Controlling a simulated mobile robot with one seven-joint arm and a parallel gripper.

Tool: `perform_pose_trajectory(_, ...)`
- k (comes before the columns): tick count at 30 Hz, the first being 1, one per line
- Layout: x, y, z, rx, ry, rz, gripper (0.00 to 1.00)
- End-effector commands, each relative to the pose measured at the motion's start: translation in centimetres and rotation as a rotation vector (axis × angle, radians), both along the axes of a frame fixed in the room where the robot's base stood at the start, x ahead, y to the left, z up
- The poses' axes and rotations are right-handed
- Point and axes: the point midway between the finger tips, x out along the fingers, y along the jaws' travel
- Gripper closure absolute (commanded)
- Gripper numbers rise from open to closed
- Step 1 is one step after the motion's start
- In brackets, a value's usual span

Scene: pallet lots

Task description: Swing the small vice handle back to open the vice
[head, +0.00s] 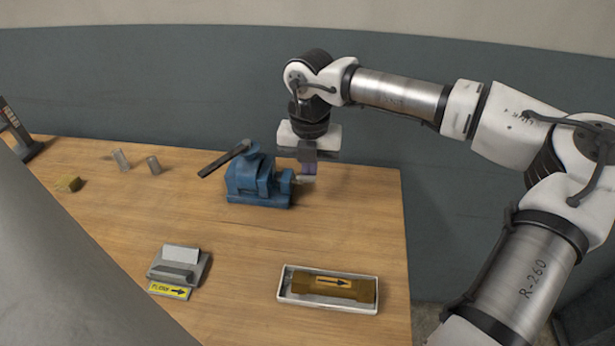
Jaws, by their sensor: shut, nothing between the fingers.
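The blue vice (256,185) stands on the wooden table, left of my gripper. A dark flat bar handle (223,160) slants from the vice's top down to the left, above the table. A small pale metal piece (306,179) sticks out at the vice's right end. My gripper (309,173) points down just right of the vice, with its fingertips close to that pale piece; I cannot tell whether they touch it. The gripper is shut and empty. The gap between the vice jaws is too small to make out.
A white tray (286,296) with a brass block (331,287) marked by an arrow sits at the front right. A grey fixture (179,272) with a yellow arrow label stands front left. Two grey cylinders (121,159) (154,165) and a brass piece (68,184) stand back left. The table's middle is clear.

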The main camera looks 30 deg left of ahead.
Motion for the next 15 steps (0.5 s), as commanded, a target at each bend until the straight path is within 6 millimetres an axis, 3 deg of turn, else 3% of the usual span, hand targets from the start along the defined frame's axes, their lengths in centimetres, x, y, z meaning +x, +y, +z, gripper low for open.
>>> perform_pose_trajectory(15, -0.39, -0.19, -0.09, 0.0, 0.0, 0.001, 1.0)
